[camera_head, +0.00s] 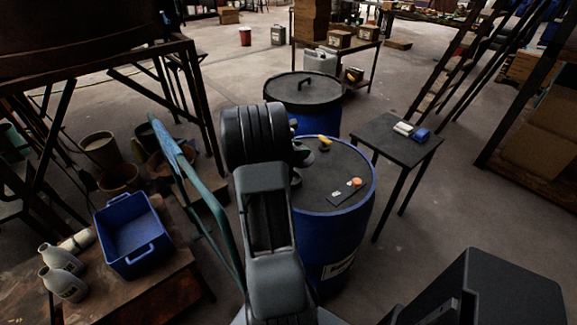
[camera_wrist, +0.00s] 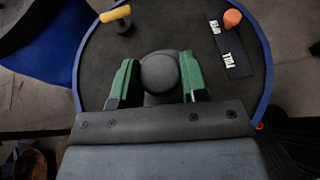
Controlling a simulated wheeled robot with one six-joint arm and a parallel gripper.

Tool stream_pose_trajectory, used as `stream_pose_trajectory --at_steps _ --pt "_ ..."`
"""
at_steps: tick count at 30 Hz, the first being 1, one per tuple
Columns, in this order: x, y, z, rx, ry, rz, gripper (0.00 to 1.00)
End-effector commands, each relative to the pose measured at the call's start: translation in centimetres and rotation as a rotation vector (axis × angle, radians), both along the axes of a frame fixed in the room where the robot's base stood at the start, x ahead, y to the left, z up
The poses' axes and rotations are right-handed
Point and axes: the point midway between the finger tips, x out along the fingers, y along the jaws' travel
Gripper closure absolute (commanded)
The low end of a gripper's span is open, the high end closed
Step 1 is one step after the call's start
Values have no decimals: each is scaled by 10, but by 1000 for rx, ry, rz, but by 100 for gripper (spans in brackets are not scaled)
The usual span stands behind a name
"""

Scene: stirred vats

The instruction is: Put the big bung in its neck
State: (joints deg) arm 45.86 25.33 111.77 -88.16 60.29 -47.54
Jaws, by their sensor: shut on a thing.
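My gripper (camera_wrist: 158,84) points down over the blue drum's dark top, its green-padded fingers on either side of a dark grey, round-topped piece, which I take for the big bung (camera_wrist: 160,70). The fingers are shut on it. In the head view my gripper (camera_head: 299,166) is partly hidden behind my arm, over the left part of the drum top (camera_head: 335,165). The big bung's lower end is hidden, so I cannot tell whether it touches the drum. I cannot make out the open neck; it may be covered by the bung or gripper.
On the drum top lie a yellow-handled tool (camera_wrist: 116,15) and a dark labelled plate (camera_wrist: 229,50) with a small orange plug (camera_wrist: 232,18). A second lidded drum (camera_head: 303,90) stands behind. A small table (camera_head: 395,140) is at right, a blue tub (camera_head: 132,232) at left.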

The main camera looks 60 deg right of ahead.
Motion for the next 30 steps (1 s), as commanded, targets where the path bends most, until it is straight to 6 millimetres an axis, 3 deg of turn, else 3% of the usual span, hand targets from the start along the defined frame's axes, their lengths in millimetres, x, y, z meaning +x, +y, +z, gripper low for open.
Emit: stream_pose_trajectory --at_steps 3,8,16,24,30 --pt "13 7 -19 3 3 2 83" --pt "21 11 -31 1 0 -2 83" --pt "28 15 -41 1 1 -3 83" --pt "30 16 -74 2 2 -4 83" --pt "30 16 -75 0 -1 -4 83"
